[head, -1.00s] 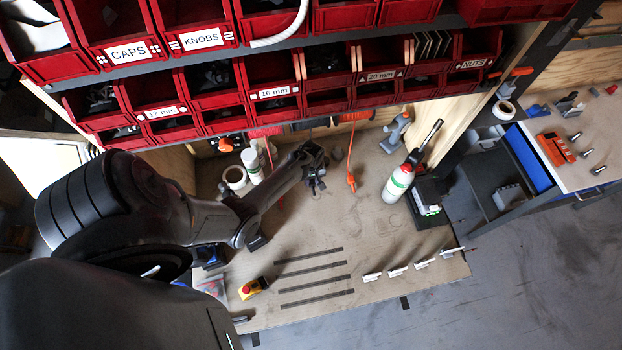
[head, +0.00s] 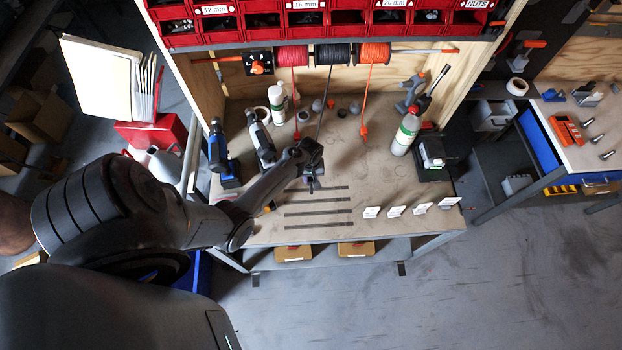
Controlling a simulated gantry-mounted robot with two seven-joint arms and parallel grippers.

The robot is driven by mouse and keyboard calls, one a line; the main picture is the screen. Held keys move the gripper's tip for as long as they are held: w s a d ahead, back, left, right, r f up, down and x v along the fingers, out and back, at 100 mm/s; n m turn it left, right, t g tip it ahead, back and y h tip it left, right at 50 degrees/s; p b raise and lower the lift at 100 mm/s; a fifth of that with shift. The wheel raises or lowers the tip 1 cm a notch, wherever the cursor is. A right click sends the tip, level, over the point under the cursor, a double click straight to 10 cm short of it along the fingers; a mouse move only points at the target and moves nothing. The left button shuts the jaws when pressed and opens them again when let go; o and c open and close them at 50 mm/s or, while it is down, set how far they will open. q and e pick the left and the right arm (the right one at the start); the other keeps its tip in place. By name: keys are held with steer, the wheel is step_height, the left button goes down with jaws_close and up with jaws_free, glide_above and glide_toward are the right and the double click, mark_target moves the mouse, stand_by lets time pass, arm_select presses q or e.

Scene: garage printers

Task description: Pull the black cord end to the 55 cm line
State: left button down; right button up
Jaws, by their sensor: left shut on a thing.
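The black spool (head: 332,54) hangs on a rod under the red bins, between a red spool and an orange one. The black cord (head: 326,88) runs from it down towards my left gripper (head: 313,186), which is shut on its end. The gripper's arm hides the held end. The gripper is over the table at the farthest of several dark lines (head: 325,212) on the wood. Small white cards (head: 396,211) stand at the right of the lines; their print is too small to read, so I cannot tell which line is 55 cm. My right gripper is not in view.
The red cord (head: 294,95) and the orange cord (head: 367,100) hang on either side of the black one. A white bottle (head: 405,133) and a drill (head: 264,143) stand on the table. The nearer lines are clear.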

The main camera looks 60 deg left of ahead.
arm_select(q)
steer(key=shift+s+d+f, duration=0.15)
steer(key=shift+s, duration=0.2)
steer(key=shift+s+d+f, duration=0.1)
steer(key=shift+s+f, duration=0.1)
steer(key=shift+w+a, duration=0.1)
steer(key=shift+a, duration=0.2)
steer(key=shift+d, duration=0.1)
steer(key=shift+r, duration=0.15)
steer(key=shift+f+b, duration=0.7)
steer(key=shift+f, duration=0.6)
steer(key=shift+d, duration=0.1)
